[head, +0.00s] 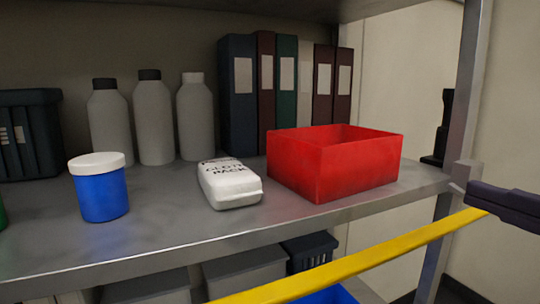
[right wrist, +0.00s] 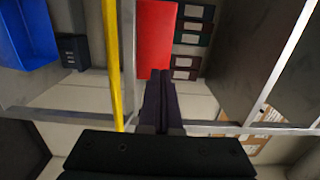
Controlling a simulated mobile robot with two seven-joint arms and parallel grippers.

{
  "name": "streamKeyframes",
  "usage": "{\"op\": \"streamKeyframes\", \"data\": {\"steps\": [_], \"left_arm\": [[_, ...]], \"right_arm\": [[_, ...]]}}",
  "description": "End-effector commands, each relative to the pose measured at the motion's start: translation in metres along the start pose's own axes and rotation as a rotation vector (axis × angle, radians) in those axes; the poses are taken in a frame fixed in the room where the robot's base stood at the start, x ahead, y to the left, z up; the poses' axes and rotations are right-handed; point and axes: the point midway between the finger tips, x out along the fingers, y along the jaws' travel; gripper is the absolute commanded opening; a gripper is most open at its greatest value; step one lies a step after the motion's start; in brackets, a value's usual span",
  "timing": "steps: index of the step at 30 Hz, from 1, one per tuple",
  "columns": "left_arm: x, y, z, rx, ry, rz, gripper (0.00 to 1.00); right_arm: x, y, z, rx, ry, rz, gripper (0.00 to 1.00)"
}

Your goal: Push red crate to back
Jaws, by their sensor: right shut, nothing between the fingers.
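The red crate (head: 335,170) is an open-topped box on the grey shelf (head: 160,220), near its right end and close to the front edge. Some shelf shows in front of the crate, and binders stand behind it. My left gripper is not in view.
A white cloth pack (head: 230,184) lies just left of the crate. A blue jar (head: 101,192) with a white lid stands further left. Several binders (head: 285,90) and grey bottles (head: 154,120) line the back. A metal post (head: 468,90) and yellow bar (head: 370,255) are near my right gripper.

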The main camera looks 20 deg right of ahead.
Motion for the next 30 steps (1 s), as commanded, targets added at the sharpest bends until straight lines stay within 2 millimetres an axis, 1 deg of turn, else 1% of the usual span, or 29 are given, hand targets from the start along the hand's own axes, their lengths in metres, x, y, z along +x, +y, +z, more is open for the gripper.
{"op": "streamKeyframes", "data": {"steps": [5, 24, 30], "left_arm": [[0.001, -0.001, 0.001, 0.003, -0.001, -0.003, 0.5], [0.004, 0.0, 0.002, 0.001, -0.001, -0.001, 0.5], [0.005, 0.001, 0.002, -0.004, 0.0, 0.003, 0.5]], "right_arm": [[0.018, -0.001, 0.0, -0.001, 0.002, -0.006, 0.0], [0.115, 0.001, 0.001, -0.003, 0.0, -0.002, 0.0], [0.132, 0.002, 0.001, -0.003, -0.001, 0.001, 0.0]]}}
